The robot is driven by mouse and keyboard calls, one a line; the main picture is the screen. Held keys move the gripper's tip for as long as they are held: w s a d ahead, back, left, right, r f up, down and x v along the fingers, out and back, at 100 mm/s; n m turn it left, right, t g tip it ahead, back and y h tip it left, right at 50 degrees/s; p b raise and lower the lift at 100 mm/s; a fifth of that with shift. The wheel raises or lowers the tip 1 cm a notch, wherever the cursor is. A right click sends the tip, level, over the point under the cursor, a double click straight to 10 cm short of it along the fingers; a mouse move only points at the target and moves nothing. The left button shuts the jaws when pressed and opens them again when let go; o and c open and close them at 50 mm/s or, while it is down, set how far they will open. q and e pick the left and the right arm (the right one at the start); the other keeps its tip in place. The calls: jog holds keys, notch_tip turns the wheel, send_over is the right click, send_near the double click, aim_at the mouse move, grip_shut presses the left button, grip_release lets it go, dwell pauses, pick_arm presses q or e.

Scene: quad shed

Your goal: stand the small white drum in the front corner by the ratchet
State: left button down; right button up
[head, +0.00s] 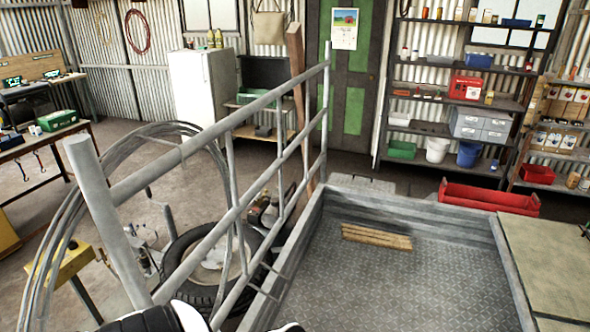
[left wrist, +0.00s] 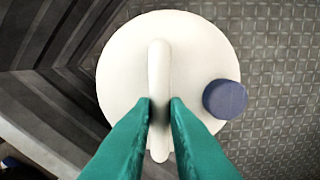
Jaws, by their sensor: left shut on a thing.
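The small white drum (left wrist: 128,65) fills the middle of the left wrist view, seen from above, with a raised white handle and a dark blue cap (left wrist: 225,99) on its right. My left gripper (left wrist: 160,108) has its two teal fingers shut on the handle, one on each side. Ribbed tread-plate floor shows around the drum; I cannot tell whether the drum touches it. In the head view the drum and left gripper are out of sight; only part of my arm shows at the bottom edge. My right gripper is in neither view. I cannot make out the ratchet.
The grey trailer bed (head: 380,275) has low side walls and a tall rail frame (head: 235,215) on its left. A wooden slatted piece (head: 376,237) lies near its far end. The visible middle of the bed is clear. A red tray (head: 487,199) lies beyond it.

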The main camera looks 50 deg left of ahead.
pick_arm(q)
jog(key=shift+f, duration=0.1)
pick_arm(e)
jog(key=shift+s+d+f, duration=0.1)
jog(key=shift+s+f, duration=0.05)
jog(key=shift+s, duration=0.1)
pick_arm(q)
jog(key=shift+w+a, duration=0.1)
jog(key=c, duration=1.7)
grip_release()
jog(key=o, duration=0.3)
jog(key=shift+o, duration=0.3)
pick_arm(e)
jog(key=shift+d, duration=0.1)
